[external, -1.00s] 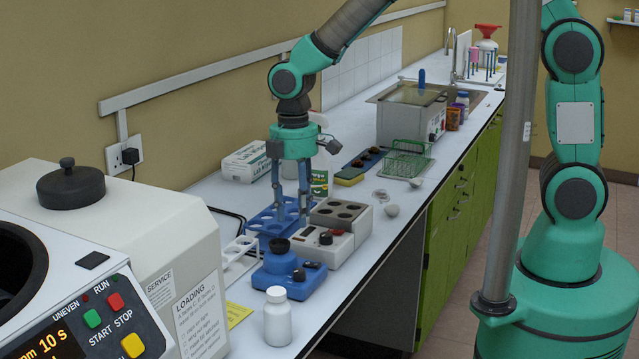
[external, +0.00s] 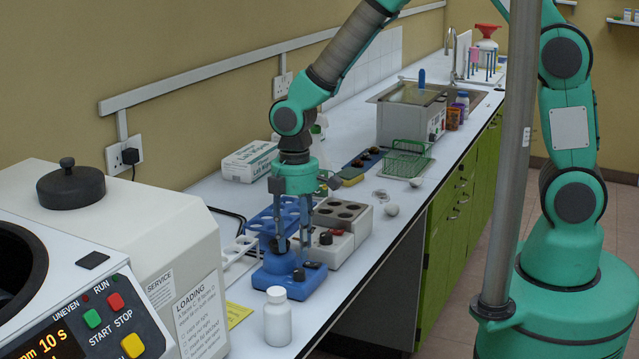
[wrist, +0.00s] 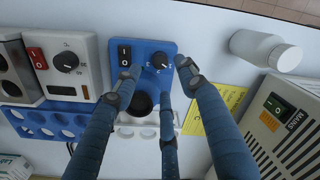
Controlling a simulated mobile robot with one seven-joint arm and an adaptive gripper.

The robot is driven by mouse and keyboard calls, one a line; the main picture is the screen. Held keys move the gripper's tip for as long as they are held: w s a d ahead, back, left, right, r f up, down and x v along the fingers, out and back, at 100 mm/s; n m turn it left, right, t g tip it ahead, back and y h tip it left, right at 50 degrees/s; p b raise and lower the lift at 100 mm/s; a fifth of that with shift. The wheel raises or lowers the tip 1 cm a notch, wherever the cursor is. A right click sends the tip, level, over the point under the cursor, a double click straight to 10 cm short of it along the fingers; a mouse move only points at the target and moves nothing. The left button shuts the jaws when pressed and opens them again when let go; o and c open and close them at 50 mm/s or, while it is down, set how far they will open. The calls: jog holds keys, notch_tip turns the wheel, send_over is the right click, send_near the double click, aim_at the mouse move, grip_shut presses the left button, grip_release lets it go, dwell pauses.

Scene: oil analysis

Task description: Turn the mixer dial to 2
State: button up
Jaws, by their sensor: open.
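The blue mixer (external: 270,281) sits on the bench, with a dark round cup on top that my fingers partly hide in the external view. In the wrist view, the mixer (wrist: 150,48) shows a black dial (wrist: 160,60), a rocker switch (wrist: 124,54) and the dark cup (wrist: 140,103). The dial also shows in the external view (external: 299,274). The white marks by the dial are too small to read surely. My gripper (external: 291,252) points down over the mixer, open and empty. In the wrist view, its fingertips (wrist: 160,80) spread around the dial area; contact cannot be told.
A grey heating block (external: 336,245) with its own dial stands close beside the mixer. A blue rack (external: 262,223) is behind. A white bottle (external: 277,318) stands in front, and a yellow note (wrist: 208,115) lies nearby. The centrifuge (external: 150,235) is at left.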

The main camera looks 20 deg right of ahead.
aim_at(299, 270)
jog(key=shift+s+f+b, duration=0.2)
jog(key=shift+f+b, duration=0.15)
jog(key=shift+f, duration=2.7)
grip_shut()
